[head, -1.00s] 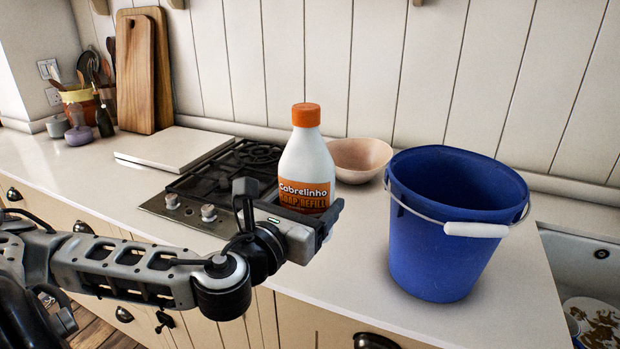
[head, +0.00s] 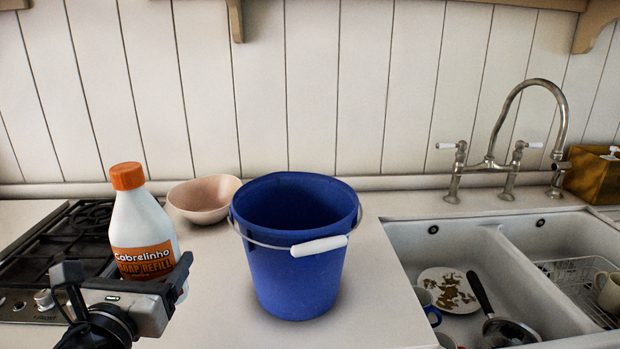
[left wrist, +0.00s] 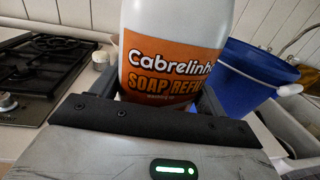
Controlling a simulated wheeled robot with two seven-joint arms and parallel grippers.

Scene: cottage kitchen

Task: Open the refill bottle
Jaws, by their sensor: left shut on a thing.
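The refill bottle (head: 143,222) is white with an orange cap (head: 127,176) and an orange "Cabrelinho Soap Refill" label. It stands upright at the left of the head view, by the hob. The cap is on the bottle. My left gripper (head: 150,283) is shut around the lower part of the bottle, below the label's top. In the left wrist view the bottle (left wrist: 170,75) sits between the fingers, its label facing the camera. The bottle's base is hidden behind the gripper. My right gripper is not in view.
A blue bucket (head: 297,270) with a white handle grip stands right of the bottle. A pink bowl (head: 204,199) sits behind. The gas hob (head: 45,250) is at left. A double sink (head: 400,245) with dishes and a tap (head: 490,165) is at right.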

